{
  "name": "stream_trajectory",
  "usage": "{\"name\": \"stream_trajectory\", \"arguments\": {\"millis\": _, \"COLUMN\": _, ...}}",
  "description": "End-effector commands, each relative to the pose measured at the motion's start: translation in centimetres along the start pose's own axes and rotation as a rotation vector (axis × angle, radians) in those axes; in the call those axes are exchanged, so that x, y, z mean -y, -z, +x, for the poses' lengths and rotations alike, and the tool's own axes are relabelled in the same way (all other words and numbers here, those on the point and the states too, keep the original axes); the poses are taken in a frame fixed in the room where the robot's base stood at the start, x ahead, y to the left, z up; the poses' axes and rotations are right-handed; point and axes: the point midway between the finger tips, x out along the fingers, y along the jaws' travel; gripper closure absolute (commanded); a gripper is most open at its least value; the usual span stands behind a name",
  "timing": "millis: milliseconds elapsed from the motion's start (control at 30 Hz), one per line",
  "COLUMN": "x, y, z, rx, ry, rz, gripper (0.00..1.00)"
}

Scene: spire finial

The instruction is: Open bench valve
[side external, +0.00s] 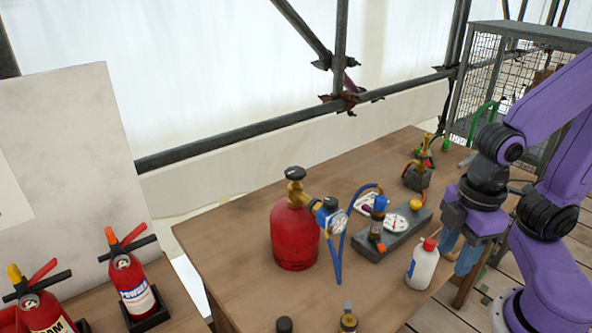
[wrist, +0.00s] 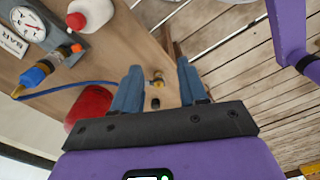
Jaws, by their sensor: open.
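A blue hose (side external: 338,262) links this area with the regulator (side external: 333,218) on the red gas cylinder (side external: 294,240). I cannot tell which fitting is the bench valve. The block (wrist: 62,45) also shows in the wrist view, left of my gripper. My gripper (wrist: 159,85) is open and empty, apart from the block, near the bench's right edge. Its fingers are partly hidden in the side view.
A white bottle with a red cap (side external: 422,265) stands between the block and my gripper. A small brass fitting (side external: 348,320) and a black cap (side external: 284,325) are at the front. Fire extinguishers (side external: 132,285) stand left. A brass torch (side external: 418,172) is at the back.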

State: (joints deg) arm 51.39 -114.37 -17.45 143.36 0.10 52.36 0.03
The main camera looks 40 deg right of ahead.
Motion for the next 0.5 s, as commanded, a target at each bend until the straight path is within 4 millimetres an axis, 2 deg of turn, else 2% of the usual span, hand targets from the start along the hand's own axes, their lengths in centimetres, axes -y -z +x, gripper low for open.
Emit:
{"name": "stream_trajectory", "arguments": {"millis": 33, "x": 0.0, "y": 0.0, "z": 0.0, "rx": 0.0, "ry": 0.0, "rz": 0.0, "gripper": 0.57}}
{"name": "stream_trajectory", "arguments": {"millis": 67, "x": 0.0, "y": 0.0, "z": 0.0, "rx": 0.0, "ry": 0.0, "rz": 0.0, "gripper": 0.51}}
{"name": "stream_trajectory", "arguments": {"millis": 133, "x": -0.1, "y": 0.2, "z": -0.1, "rx": 0.0, "ry": 0.0, "rz": 0.006, "gripper": 0.28}}
{"name": "stream_trajectory", "arguments": {"millis": 167, "x": -0.2, "y": 0.4, "z": -0.2, "rx": 0.0, "ry": 0.0, "rz": 0.014, "gripper": 0.25}}
{"name": "stream_trajectory", "arguments": {"millis": 267, "x": -0.8, "y": 1.8, "z": -0.9, "rx": -0.001, "ry": -0.001, "rz": 0.069, "gripper": 0.25}}
{"name": "stream_trajectory", "arguments": {"millis": 500, "x": -4.7, "y": 8.6, "z": -4.6, "rx": 0.003, "ry": -0.005, "rz": 0.362, "gripper": 0.25}}
